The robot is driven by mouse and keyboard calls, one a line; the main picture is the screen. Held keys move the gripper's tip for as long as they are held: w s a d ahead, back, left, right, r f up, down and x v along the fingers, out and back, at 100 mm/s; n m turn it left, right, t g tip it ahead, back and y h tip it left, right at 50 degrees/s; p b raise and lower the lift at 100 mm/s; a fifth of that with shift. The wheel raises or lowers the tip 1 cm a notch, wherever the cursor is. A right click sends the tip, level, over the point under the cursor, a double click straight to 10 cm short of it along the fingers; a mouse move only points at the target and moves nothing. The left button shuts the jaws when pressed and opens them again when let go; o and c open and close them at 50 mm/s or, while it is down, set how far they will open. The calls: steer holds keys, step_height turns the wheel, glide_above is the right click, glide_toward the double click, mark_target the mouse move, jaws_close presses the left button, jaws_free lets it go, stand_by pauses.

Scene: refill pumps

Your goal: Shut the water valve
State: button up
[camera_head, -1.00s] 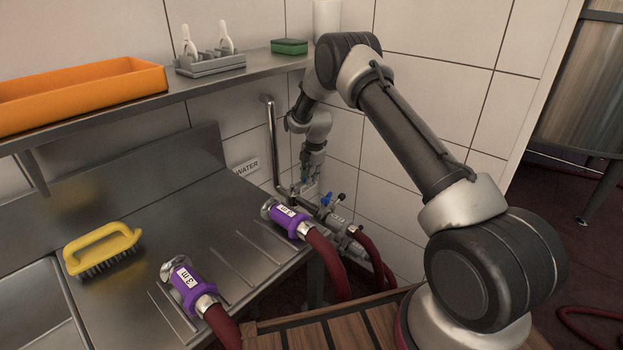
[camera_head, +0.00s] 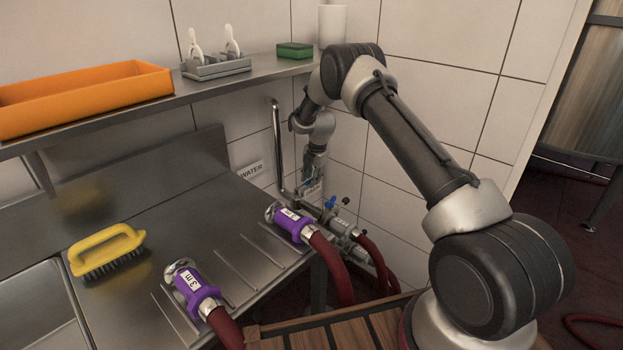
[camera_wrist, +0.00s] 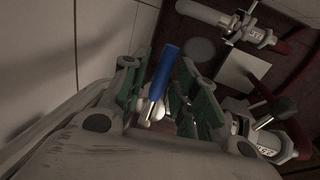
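The water valve has a blue lever handle, seen in the head view (camera_head: 330,202) just below the WATER label (camera_head: 250,171), beside a vertical steel pipe (camera_head: 277,150). In the wrist view the blue lever (camera_wrist: 164,68) stands between the two green-padded fingers. My gripper (camera_wrist: 160,88) is open, with a gap around the lever, and I cannot tell whether either pad touches it. In the head view my gripper (camera_head: 312,184) points down behind the hose fittings, its fingertips small and partly hidden. The valve body is mostly hidden by the fingers in the wrist view.
Purple hose couplings lie on the steel counter (camera_head: 195,285) (camera_head: 290,222), with red hoses trailing off its edge. Other valve fittings (camera_wrist: 270,140) sit right of the fingers. A yellow brush (camera_head: 106,250) lies on the counter. A shelf above holds an orange tray (camera_head: 90,98).

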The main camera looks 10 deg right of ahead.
steer(key=shift+s, duration=0.15)
